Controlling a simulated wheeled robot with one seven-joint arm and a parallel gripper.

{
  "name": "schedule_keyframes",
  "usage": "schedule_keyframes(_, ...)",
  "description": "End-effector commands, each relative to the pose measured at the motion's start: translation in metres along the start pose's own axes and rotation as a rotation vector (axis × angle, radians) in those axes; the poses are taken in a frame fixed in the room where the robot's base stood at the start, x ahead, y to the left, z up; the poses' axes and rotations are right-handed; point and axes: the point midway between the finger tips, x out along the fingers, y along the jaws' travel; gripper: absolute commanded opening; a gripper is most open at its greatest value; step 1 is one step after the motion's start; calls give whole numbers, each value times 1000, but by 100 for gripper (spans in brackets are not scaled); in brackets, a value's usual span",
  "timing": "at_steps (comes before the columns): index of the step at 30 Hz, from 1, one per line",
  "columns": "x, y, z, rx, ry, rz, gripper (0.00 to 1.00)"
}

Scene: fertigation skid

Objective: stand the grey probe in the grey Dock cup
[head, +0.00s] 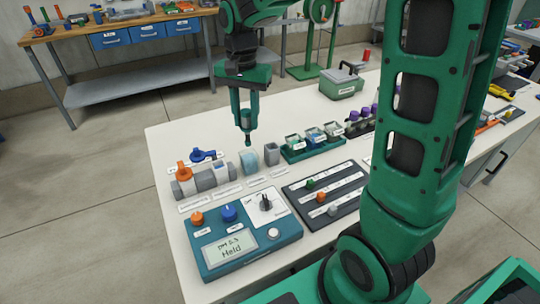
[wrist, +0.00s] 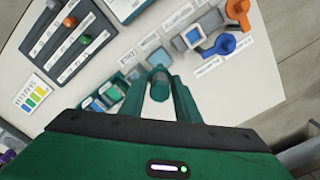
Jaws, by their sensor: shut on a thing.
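My gripper (head: 246,122) hangs pointing down above the white table, shut on a slim upright thing that I take to be the grey probe. In the wrist view the probe (wrist: 159,88) shows end-on between the fingers, dark grey-green. To the right of that vessel stands a small grey square cup (head: 271,154), which looks like the Dock cup. It appears empty. Its label is too small to read surely. The probe is apart from the cup.
A green rack (head: 310,148) with small jars stands right of the cup. An orange-and-blue valve assembly (head: 195,178) lies left. A blue meter box (head: 243,240) and a dark slotted board (head: 325,196) are in front. The table behind the cup is clear.

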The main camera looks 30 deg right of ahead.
Motion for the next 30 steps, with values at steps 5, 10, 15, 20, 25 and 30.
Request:
schedule_keyframes(5,0,0,0,0,0,0,4)
schedule_keyframes(10,0,2,-2,1,0,0,4)
schedule_keyframes(15,2,24,-26,6,1,0,4)
schedule_keyframes(20,3,48,-47,3,0,0,4)
schedule_keyframes(25,8,57,-54,0,-1,1,4)
schedule_keyframes(30,19,57,-54,0,-1,1,4)
